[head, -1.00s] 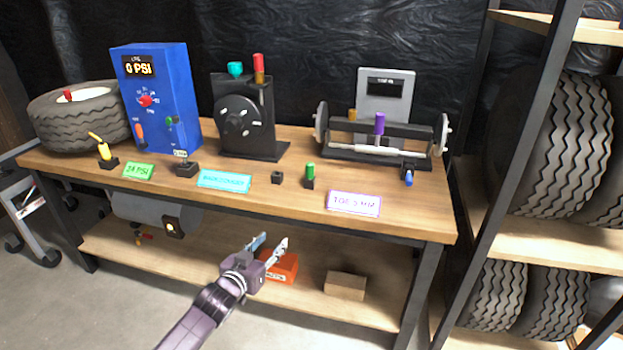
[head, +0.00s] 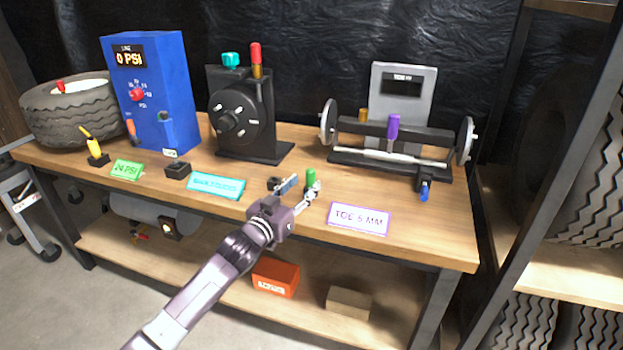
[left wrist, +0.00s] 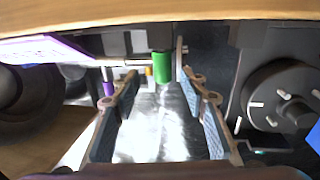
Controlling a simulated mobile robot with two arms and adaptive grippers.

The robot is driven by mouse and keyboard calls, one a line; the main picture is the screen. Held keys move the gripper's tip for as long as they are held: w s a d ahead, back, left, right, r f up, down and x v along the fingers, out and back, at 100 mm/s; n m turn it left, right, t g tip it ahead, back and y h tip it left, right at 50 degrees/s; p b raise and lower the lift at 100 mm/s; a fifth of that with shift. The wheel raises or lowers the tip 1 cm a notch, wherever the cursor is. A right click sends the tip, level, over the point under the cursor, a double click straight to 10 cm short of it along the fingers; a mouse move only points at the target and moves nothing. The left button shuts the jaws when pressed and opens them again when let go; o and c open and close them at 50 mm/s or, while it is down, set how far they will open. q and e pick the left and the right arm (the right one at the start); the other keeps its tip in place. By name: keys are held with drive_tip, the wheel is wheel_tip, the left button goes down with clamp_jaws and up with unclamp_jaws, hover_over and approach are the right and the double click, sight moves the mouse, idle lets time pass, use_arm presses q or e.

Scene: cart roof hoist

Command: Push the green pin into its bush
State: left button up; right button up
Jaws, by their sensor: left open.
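The green pin (head: 311,177) stands upright near the front edge of the bench, its base hidden behind my left gripper. A small black block (head: 273,184) sits just left of it, partly covered by a finger; I cannot tell whether it is the pin's bush. My left gripper (head: 302,187) is open and empty, its fingertips just in front of the pin. In the left wrist view the green pin (left wrist: 162,66) appears between and beyond the open fingertips (left wrist: 160,77), apart from both. My right gripper is not in view.
The "TOE 5 MM" sign (head: 359,219) is close on the right and a teal sign (head: 216,187) on the left. A black disc machine (head: 240,120) and an axle rig (head: 390,150) stand behind. An orange box (head: 276,278) lies on the lower shelf.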

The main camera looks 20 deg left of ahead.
sight(308, 177)
use_arm(q)
drive_tip(key=w, duration=0.4)
drive_tip(key=shift+d+r+b, duration=0.2)
drive_tip(key=shift+r+b, duration=0.1)
drive_tip(key=shift+w+d, duration=0.15)
drive_tip(key=shift+w, duration=0.6)
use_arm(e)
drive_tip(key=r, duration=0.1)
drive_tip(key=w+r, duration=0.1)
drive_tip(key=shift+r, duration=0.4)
use_arm(q)
clamp_jaws()
